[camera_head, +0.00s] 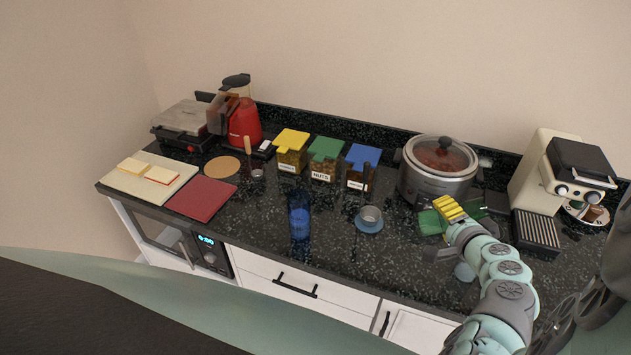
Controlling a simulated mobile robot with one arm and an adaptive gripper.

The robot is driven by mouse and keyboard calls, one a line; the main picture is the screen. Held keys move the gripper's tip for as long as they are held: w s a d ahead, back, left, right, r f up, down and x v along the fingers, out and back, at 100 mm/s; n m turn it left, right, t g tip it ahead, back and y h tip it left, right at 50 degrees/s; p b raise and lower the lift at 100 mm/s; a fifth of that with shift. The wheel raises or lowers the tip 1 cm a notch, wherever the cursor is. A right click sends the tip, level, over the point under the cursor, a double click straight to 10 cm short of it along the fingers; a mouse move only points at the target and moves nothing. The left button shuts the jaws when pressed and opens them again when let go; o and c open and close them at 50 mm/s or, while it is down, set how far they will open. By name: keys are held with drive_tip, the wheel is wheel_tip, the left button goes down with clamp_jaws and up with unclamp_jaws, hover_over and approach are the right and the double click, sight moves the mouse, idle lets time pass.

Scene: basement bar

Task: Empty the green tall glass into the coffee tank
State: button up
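My gripper (448,207), with yellow fingertips, is low over the counter in front of the steel cooker. Green surfaces (429,222) show on both sides of it. I cannot tell whether they are the green tall glass or a flat green item, nor whether the fingers touch them. The fingers' gap is hidden from this angle. No upright green glass stands out. The cream coffee machine (537,172) stands at the right, with a dark box (581,158) on top that may be the coffee tank. Its inside is not visible.
A blue tall glass (299,222) and a cup (370,215) on a blue saucer stand left of my gripper. The lidded cooker (436,178) is close behind it. Jars with yellow, green and blue lids (325,149) stand further left. A ridged drip tray (536,232) fronts the coffee machine.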

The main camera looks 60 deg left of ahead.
sight(459, 207)
drive_tip(key=shift+r+m+g+y+p, duration=0.3)
drive_tip(key=shift+r+m+y+p, duration=0.25)
drive_tip(key=shift+r+p, duration=0.25)
idle(0.4)
drive_tip(key=shift+w+d+r+m+y, duration=0.3)
drive_tip(key=shift+w+r+m, duration=0.1)
drive_tip(key=shift+r+m, duration=0.25)
idle(1.3)
drive_tip(key=shift+w+d+f+m+g+y+b, duration=0.15)
drive_tip(key=shift+m+g+y+b, duration=0.15)
drive_tip(key=shift+m+b, duration=0.45)
idle(1.0)
drive_tip(key=shift+r+y, duration=0.25)
drive_tip(key=shift+r, duration=0.05)
